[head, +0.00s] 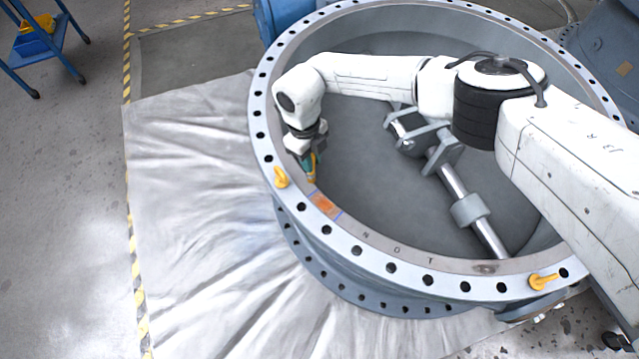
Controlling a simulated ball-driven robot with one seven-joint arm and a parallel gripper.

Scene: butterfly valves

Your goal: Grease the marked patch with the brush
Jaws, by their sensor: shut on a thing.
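The marked patch (325,205) is an orange-brown area with thin blue edge lines on the grey flange ring of the large valve body (400,268), at its front left. My gripper (309,158) points down over the left inner edge of the ring, just behind the patch. It is shut on the brush (311,172), which shows a teal part and a yellowish lower end. The brush tip is close to the far end of the patch; I cannot tell whether it touches the ring. My arm's wrist hides part of the gripper.
Yellow-orange lugs (281,177) stand on the flange, one just left of the patch and another at front right (543,281). A shaft (470,209) crosses the valve's inside. A pale sheet (190,200) covers the floor; a blue cart (40,45) stands far left.

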